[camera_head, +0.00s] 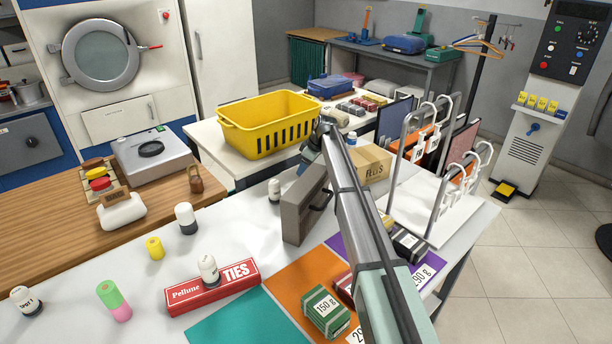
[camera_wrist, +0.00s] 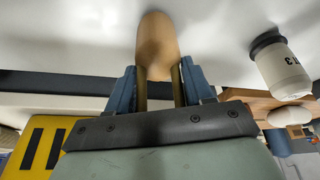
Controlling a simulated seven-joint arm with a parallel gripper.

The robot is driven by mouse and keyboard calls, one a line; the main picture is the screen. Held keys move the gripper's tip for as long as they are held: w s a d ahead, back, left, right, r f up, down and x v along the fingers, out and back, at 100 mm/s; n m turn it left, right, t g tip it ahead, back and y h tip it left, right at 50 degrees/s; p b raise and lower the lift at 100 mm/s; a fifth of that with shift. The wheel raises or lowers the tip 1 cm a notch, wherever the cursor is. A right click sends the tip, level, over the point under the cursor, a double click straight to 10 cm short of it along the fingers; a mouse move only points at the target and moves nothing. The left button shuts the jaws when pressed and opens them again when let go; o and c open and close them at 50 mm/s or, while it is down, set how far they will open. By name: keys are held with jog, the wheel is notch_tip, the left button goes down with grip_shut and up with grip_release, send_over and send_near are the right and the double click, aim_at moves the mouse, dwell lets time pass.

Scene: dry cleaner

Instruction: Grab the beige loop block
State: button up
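A tan, rounded block (camera_wrist: 158,42), seemingly the beige loop block, shows in the wrist view straight ahead of my gripper (camera_wrist: 159,72). Its near end lies between the two fingers, and the fingers overlap its sides. I cannot tell whether they press on it, and no loop opening shows. In the head view my arm and the upright grey-brown case (camera_head: 300,205) hide the block and my fingertips.
A white bottle with a dark cap (camera_wrist: 285,68) stands beside the block. The yellow basket (camera_head: 262,143) is close behind my gripper. A brown loop-topped piece (camera_head: 196,184) sits on the wooden counter (camera_head: 45,222). A cardboard box (camera_head: 370,165) stands right of my arm.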

jog(key=c, duration=0.6)
